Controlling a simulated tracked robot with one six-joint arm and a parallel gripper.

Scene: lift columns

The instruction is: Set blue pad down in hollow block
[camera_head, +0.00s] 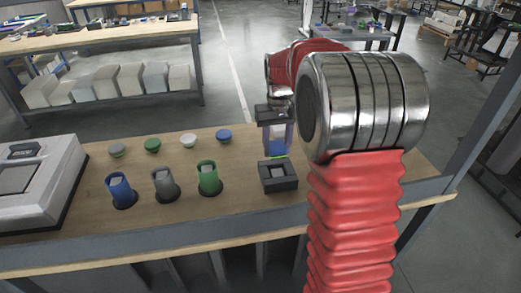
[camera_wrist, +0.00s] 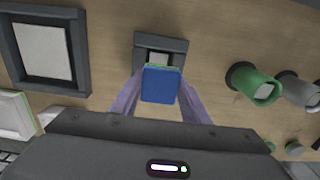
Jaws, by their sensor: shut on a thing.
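My gripper (camera_wrist: 160,95) is shut on the blue pad (camera_wrist: 161,86), with a purple finger on each side of it. A thin green edge shows along the pad's far side. The dark hollow block (camera_wrist: 148,41) shows just past the pad in the wrist view, and the pad hides part of it. In the head view, my gripper (camera_head: 278,141) hangs over the hollow block (camera_head: 279,187), which stands on the wooden bench with a pale square inside its opening. A gap between pad and block seems to remain there.
Left of the block in the head view stand a green cup (camera_head: 209,178), a grey cup (camera_head: 166,185) and a blue cup (camera_head: 120,191), with several round knobs behind. A pale machine (camera_head: 40,180) fills the left end. A larger dark frame (camera_wrist: 82,50) lies beside the block in the wrist view.

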